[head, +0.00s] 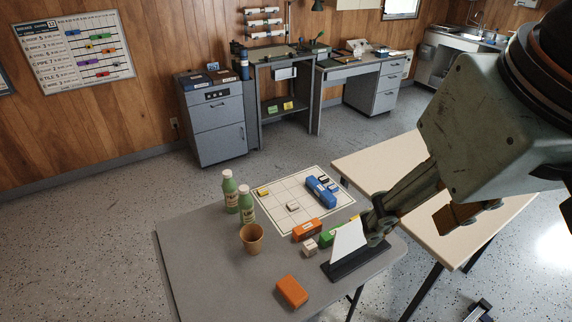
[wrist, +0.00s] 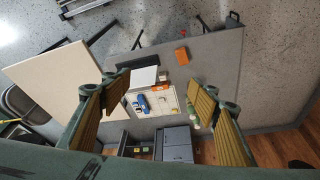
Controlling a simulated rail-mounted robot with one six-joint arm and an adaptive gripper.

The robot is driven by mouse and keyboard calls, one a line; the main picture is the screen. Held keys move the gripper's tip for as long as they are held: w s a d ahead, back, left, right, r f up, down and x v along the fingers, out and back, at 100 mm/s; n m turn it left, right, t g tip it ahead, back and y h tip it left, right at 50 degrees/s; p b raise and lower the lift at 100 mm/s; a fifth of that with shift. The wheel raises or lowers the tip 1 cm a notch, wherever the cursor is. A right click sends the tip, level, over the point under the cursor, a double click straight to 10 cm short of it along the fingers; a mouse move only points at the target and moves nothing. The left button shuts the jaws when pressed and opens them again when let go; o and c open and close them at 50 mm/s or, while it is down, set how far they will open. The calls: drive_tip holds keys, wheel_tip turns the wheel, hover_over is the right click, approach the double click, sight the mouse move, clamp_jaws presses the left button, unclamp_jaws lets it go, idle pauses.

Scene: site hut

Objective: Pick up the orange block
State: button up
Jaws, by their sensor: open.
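A plain orange block (head: 292,291) lies near the front edge of the grey table in the head view. It also shows as an orange block (wrist: 181,56) in the wrist view, above the middle and between the finger lines. A second orange block with a white label (head: 307,230) lies further back, by the grid mat. My gripper (head: 415,222) is at the right in the head view, above the table's right side. In the wrist view, my gripper (wrist: 165,88) has its two padded fingers wide apart with nothing between them. It is well above the table and apart from both orange blocks.
A white card in a dark stand (head: 352,262) is upright between the plain orange block and my arm. A brown cup (head: 252,238), two green bottles (head: 231,192), a pale cube (head: 309,246) and a blue block (head: 321,192) stand nearby. The table's front left (head: 205,275) is clear.

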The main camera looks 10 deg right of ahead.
drive_tip(key=c, duration=0.5)
drive_tip(key=shift+w, duration=0.1)
drive_tip(key=w+a+f+m+g+b, duration=0.1)
drive_tip(key=w+f+m, duration=0.3)
drive_tip(key=w, duration=0.9)
drive_tip(key=w+f+m+g+b, duration=0.1)
drive_tip(key=w+f+m+b, duration=0.15)
drive_tip(key=w+f, duration=0.7)
drive_tip(key=shift+w+a+f+m+g+b, duration=0.3)
drive_tip(key=shift+w+f+m, duration=0.9)
drive_tip(key=shift+w+f, duration=2.65)
drive_tip(key=shift+w+a+f+m+g+b, duration=0.25)
drive_tip(key=shift+w+f+m, duration=0.9)
drive_tip(key=shift+w+f, duration=2.65)
drive_tip(key=shift+w+a+f+m+g+b, duration=0.15)
drive_tip(key=shift+w+a+f+m+g, duration=0.7)
drive_tip(key=shift+w+f, duration=3)
